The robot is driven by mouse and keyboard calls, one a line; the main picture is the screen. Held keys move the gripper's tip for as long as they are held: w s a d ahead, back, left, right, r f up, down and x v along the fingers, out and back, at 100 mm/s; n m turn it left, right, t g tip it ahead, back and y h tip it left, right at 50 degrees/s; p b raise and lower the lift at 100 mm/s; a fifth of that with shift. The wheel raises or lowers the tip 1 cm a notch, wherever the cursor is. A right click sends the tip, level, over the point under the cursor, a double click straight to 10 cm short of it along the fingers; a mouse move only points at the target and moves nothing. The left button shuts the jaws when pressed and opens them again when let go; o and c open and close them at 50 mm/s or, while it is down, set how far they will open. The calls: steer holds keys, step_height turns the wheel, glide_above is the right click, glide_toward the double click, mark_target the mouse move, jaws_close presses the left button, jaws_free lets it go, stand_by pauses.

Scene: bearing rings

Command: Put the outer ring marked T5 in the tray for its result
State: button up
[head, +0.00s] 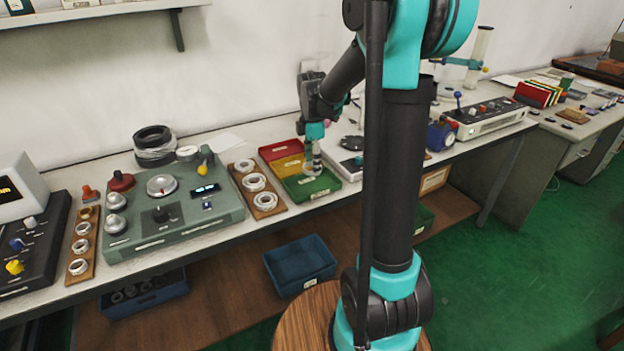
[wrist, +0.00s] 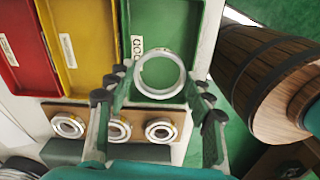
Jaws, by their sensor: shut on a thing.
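My gripper (wrist: 160,95) is shut on a bright metal ring (wrist: 161,74), held between its fingertips. No T5 mark can be read on the ring. The ring is over the green tray (wrist: 178,20), whose white label is partly covered. In the head view my gripper (head: 314,158) is above the green tray (head: 325,190), at the front of a row of three. The yellow tray (head: 284,168) and red tray (head: 270,152) lie behind it. I cannot tell whether the ring touches the tray floor.
A wooden board (head: 241,173) with several rings lies left of the trays, beside a green tester (head: 150,225). A white device (head: 345,150) stands close on the right. A blue bin (head: 300,266) is below the bench; a wooden round top (head: 300,320) is in front.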

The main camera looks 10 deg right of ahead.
mark_target(312, 186)
steer(key=shift+f, duration=3.2)
steer(key=shift+f, duration=0.1)
steer(key=o, duration=1)
steer(key=shift+o, duration=0.2)
step_height(312, 186, up, 11)
steer(key=s+d+f+m+t, duration=0.2)
steer(key=s+f+m, duration=0.4)
steer(key=s+m, duration=0.4)
steer(key=s+d+f+m+t, duration=0.2)
steer(key=s+f+m, duration=0.4)
steer(key=s+m, duration=0.3)
steer(key=s, duration=0.3)
steer(key=shift+m, duration=0.4)
steer(key=shift+r, duration=0.1)
